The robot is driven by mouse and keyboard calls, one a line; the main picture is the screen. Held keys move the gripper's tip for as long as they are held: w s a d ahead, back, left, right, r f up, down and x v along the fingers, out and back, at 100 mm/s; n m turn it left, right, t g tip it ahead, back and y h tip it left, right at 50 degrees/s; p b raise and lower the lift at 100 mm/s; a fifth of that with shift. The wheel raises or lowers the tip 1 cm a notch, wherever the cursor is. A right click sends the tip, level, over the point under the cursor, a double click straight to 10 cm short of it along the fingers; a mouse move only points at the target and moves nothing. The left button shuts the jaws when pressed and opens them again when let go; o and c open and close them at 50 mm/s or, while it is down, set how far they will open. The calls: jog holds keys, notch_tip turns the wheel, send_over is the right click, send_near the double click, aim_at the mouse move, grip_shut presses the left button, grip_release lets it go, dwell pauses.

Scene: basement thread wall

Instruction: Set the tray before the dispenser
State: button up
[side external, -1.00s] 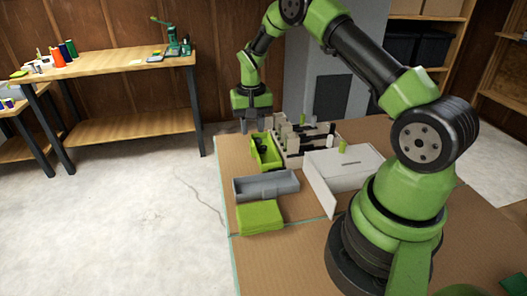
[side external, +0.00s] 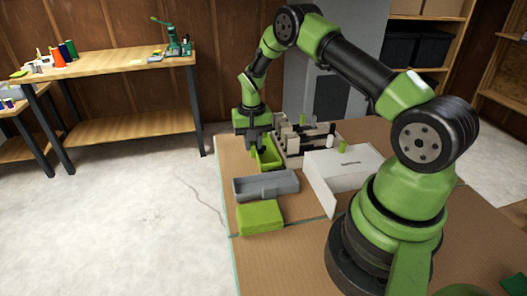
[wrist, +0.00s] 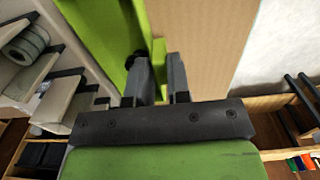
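A light-green tray (side external: 268,160) stands on the brown work table beside a pale rack, which may be the dispenser (side external: 293,140). My gripper (side external: 255,150) points down at the tray's far left end. In the wrist view, my two dark fingers (wrist: 162,70) stand on either side of a small green tab (wrist: 159,52) beside the tray's long wall (wrist: 125,35). The gap is narrow, and I cannot tell whether the fingers press on the tab. The fingertips are partly hidden in the side view.
A grey open bin (side external: 266,186) and a green block (side external: 260,216) lie nearer the camera. A white box (side external: 348,165) stands to the right of the bin, near my base. Bare table shows left of the tray. A wooden bench (side external: 120,66) stands far left.

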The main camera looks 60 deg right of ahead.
aim_at(252, 143)
jog(key=shift+r, duration=2.55)
jog(key=shift+w+a+f, duration=0.25)
jog(key=shift+w+a, duration=0.75)
jog(key=shift+w, duration=0.05)
jog(key=shift+w+a+f, duration=0.3)
jog(key=shift+w+a, duration=0.7)
jog(key=shift+a, duration=0.05)
jog(key=shift+w+a+f, duration=0.25)
jog(key=shift+w+a, duration=0.75)
jog(key=shift+w, duration=0.05)
jog(key=shift+f, duration=0.15)
jog(key=shift+f, duration=1.55)
grip_shut()
